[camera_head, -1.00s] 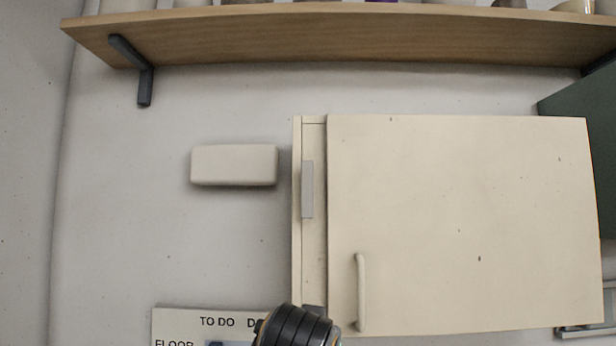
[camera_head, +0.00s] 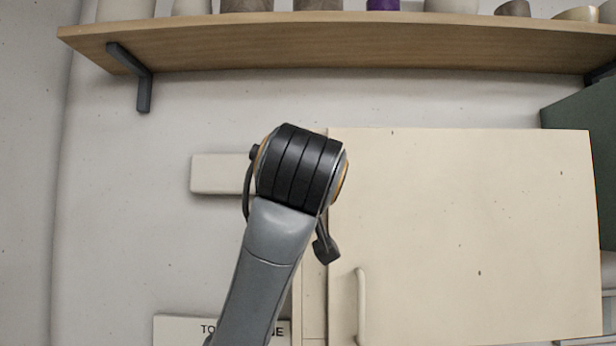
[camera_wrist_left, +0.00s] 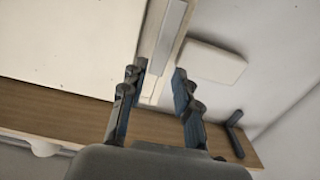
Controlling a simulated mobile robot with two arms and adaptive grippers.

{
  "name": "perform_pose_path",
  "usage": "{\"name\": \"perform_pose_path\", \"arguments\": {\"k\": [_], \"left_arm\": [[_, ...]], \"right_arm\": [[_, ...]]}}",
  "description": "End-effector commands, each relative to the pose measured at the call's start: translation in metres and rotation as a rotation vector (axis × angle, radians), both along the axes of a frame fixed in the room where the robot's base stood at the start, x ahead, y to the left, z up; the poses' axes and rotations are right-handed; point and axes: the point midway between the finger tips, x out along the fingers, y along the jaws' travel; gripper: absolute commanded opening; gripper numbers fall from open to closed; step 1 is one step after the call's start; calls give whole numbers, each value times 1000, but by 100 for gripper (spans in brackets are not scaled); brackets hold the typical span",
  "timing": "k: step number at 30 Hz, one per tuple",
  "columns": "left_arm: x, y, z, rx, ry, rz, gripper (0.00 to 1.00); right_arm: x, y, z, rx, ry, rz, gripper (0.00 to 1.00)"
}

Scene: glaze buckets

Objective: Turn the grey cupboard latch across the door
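The cupboard door (camera_head: 460,220) is cream and closed, with a pale bar handle (camera_head: 361,305) low on its left side. The grey latch (camera_wrist_left: 168,40) shows in the left wrist view as a flat strip lying lengthwise along the cream frame (camera_wrist_left: 188,35) beside the door. In the head view my arm hides the latch. My left gripper (camera_wrist_left: 159,70) is open, its two fingers spread with the latch strip beyond and between their tips. I cannot tell whether they touch it. My right gripper is not in view.
A wooden shelf (camera_head: 350,45) holding several pots runs above the cupboard. A cream wall box (camera_head: 215,174) sits left of the cupboard, partly behind my arm.

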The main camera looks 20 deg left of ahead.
Motion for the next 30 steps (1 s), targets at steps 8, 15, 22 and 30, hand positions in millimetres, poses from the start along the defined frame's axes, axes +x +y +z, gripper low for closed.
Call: {"name": "perform_pose_path", "arguments": {"k": [8,15,22,30], "left_arm": [[49,15,3,0,3,2,31],[65,19,0,-1,1,0,31],[65,19,-1,-1,0,-1,31],[65,19,0,-1,-1,-1,0]], "right_arm": [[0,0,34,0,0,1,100],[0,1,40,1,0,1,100],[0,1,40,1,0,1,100],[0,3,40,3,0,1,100]]}}
